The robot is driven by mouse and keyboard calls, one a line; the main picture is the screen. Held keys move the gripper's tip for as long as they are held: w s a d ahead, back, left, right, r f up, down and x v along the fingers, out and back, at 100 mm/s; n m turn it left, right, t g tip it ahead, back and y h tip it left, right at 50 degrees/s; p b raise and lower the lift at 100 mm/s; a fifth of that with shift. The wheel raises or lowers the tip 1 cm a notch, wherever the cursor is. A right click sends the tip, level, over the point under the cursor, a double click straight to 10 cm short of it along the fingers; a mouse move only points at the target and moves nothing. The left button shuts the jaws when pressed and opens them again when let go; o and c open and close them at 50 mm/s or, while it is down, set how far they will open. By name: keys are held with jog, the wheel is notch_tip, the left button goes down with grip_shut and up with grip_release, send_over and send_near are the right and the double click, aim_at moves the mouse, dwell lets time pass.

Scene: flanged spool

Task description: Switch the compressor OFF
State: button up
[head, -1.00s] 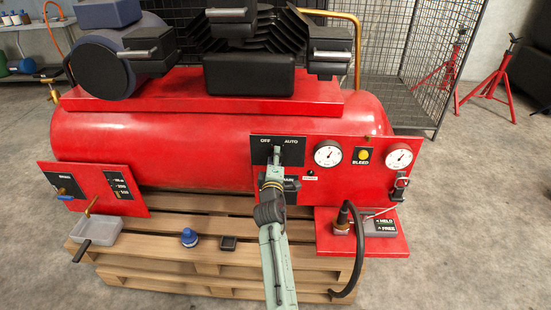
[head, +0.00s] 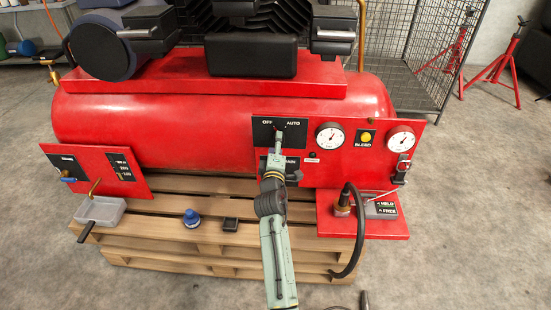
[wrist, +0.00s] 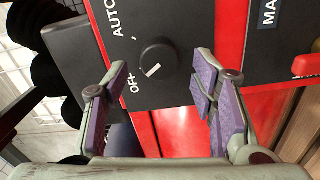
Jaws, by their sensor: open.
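The compressor (head: 160,130) is a red tank on a wooden pallet. Its black switch panel (head: 262,133) carries the labels OFF and AUTO. In the wrist view the round black knob (wrist: 158,56) shows a white pointer mark turned toward the lower left, on the OFF label's side. My gripper (wrist: 160,82) is open, its purple-padded fingers spread to either side below the knob, with nothing between them. The knob appears beyond the fingertips, apart from them. In the head view my gripper (head: 278,140) is in front of the switch panel and largely hides the knob.
Two gauges (head: 330,136) and a yellow BLEED button (head: 365,137) sit right of the switch. A lower black panel (head: 292,168) is partly behind my arm. A hose (head: 358,235) hangs at the right. A blue-capped part (head: 192,218) stands on the pallet.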

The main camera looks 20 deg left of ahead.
jog(key=v, duration=0.8)
jog(key=shift+s, duration=0.4)
jog(key=shift+d, duration=0.1)
dwell(0.7)
